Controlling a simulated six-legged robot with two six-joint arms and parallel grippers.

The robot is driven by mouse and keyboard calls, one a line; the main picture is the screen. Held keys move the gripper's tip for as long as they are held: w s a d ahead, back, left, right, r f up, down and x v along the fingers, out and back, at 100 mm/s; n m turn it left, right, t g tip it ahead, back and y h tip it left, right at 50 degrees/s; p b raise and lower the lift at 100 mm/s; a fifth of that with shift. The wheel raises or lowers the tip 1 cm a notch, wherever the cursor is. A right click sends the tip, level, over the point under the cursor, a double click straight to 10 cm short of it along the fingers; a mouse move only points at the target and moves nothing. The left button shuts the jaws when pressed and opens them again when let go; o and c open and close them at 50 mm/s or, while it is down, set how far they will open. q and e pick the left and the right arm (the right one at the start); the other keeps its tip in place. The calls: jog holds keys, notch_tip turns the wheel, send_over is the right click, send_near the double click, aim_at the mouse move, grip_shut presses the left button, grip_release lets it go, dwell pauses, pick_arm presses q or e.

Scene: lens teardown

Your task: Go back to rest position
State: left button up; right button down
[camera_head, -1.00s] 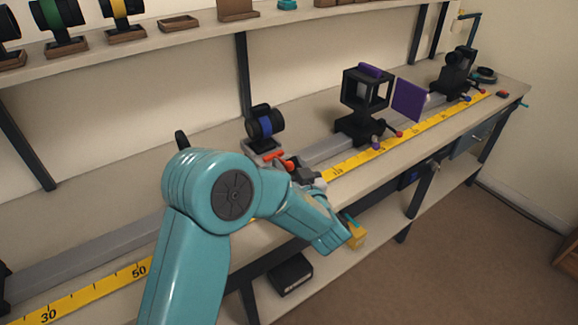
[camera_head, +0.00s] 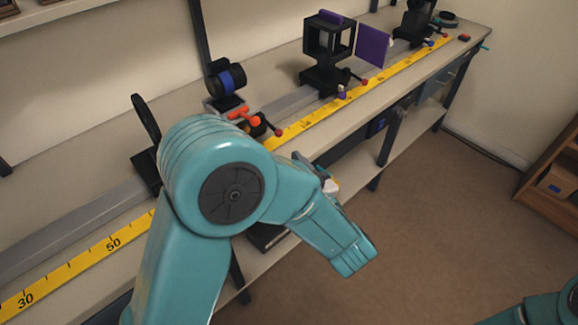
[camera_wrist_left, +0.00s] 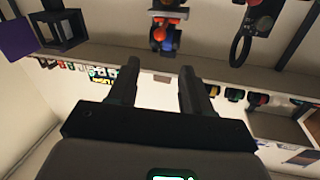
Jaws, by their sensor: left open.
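My left arm (camera_head: 235,195) is teal and bends in front of the bench, its wrist end off the bench's front edge. My left gripper (camera_wrist_left: 159,75) shows in the left wrist view with two dark fingers apart and nothing between them. In the head view its fingers cannot be made out. A teal part of my right arm (camera_head: 545,308) shows at the lower right corner; its gripper is out of view.
The bench carries a rail, a yellow ruler (camera_head: 290,133), a blue-ringed lens mount (camera_head: 226,80), an orange-knobbed clamp (camera_head: 243,117), a black cage (camera_head: 328,45) and a purple plate (camera_head: 372,45). A wooden shelf (camera_head: 555,180) stands at right. Floor between is open.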

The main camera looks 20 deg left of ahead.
pick_arm(q)
jog(key=shift+s+d, duration=0.15)
dwell(0.3)
notch_tip(320, 180, down, 18)
jog(key=w+d+m+g+h+p, duration=0.15)
jog(key=m+h+p, duration=0.35)
jog(key=h, duration=0.7)
jog(key=s+d+f+g+h, duration=0.2)
jog(key=s+f+g, duration=0.1)
jog(key=s, duration=0.3)
jog(key=s+d+f+m+g+h+p, duration=0.1)
jog(key=s+d+f+g+h, duration=0.1)
jog(key=s, duration=0.5)
jog(key=s+d+f+m+g+h+p, duration=0.1)
jog(key=s+f+g+h, duration=0.1)
jog(key=s, duration=0.4)
notch_tip(320, 180, down, 2)
jog(key=shift+s+d+f+g+h, duration=0.2)
jog(key=shift+s+d+g+h, duration=0.15)
jog(key=shift+g, duration=0.5)
